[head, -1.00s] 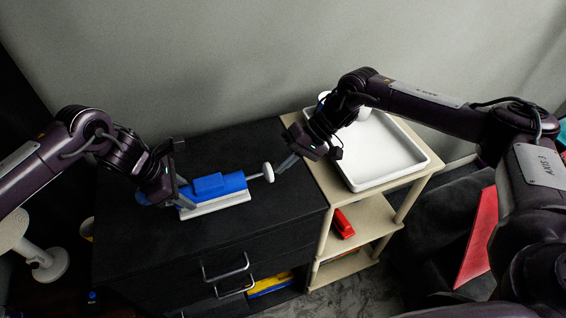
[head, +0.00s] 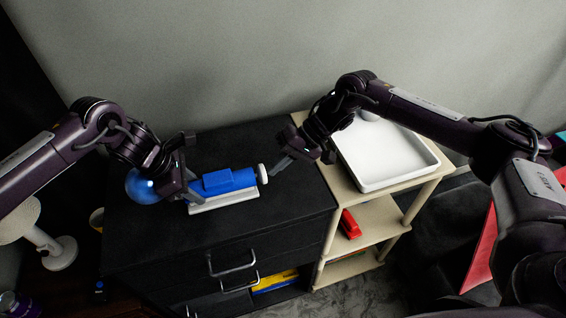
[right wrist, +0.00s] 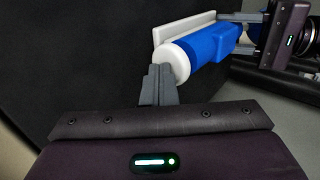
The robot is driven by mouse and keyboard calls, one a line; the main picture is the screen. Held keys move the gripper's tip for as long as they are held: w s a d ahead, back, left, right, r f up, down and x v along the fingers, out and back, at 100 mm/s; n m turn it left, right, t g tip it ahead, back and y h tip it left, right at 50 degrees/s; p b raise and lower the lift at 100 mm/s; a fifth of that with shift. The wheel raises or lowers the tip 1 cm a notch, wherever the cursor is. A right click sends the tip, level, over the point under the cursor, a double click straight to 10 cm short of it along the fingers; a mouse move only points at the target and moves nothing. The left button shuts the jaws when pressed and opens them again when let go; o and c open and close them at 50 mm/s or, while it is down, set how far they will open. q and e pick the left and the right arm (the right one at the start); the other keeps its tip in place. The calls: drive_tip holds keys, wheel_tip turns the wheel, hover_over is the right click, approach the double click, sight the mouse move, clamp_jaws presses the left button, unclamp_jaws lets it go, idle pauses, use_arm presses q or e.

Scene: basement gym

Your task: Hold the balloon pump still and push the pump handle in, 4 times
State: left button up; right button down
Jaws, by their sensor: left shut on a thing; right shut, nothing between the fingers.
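The blue balloon pump (head: 236,181) lies on its white base (head: 222,202) on top of the black drawer cabinet. My left gripper (head: 190,188) is shut on the pump's left part. The white round handle (head: 262,174) sits close against the pump's right end, with hardly any rod showing. My right gripper (head: 276,169) is shut and empty, its fingertips at the handle's outer face; in the right wrist view the closed fingertips (right wrist: 158,72) meet the white handle (right wrist: 172,64). A round blue balloon (head: 141,187) shows at the pump's left end, partly behind my left gripper.
A white tray (head: 408,178) stands on the beige shelf unit (head: 322,256) to the right. A red object (head: 350,223) lies on a lower shelf. The black cabinet top (head: 290,204) is clear in front of and right of the pump.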

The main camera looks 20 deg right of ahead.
drive_tip(key=d, duration=0.3)
drive_tip(key=shift+d+r, duration=0.2)
drive_tip(key=shift+d, duration=0.15)
drive_tip(key=v, duration=0.9)
drive_tip(key=shift+d, duration=0.15)
drive_tip(key=shift+r, duration=0.15)
idle(0.5)
drive_tip(key=d, duration=0.5)
